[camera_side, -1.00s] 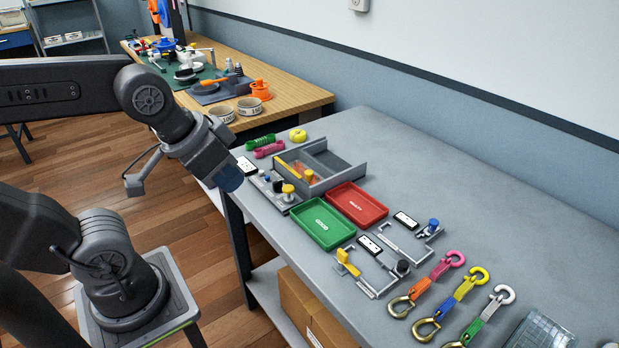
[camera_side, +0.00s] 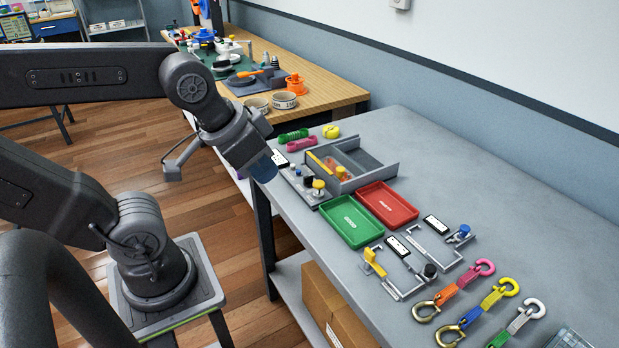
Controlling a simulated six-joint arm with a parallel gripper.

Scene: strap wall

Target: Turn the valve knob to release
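Several knobs show on the grey bench, and I cannot tell for sure which is the valve knob. A yellow knob (camera_side: 319,184) stands on a small grey fixture plate (camera_side: 297,183) at the bench's near edge. A black knob (camera_side: 430,271) sits on a grey bracket with a yellow handle (camera_side: 374,262), and a blue knob (camera_side: 465,231) sits on a second bracket behind it. My gripper (camera_side: 265,168) points down, left of the yellow knob near the fixture plate's left end, apparently above it and apart from the knobs. Its fingers are too dark to tell open from shut.
A green tray (camera_side: 351,221) and a red tray (camera_side: 387,205) lie right of the fixture. A grey divided box (camera_side: 377,182) stands behind it. Strap hooks (camera_side: 463,289) lie at the front right. The bench's back right is clear.

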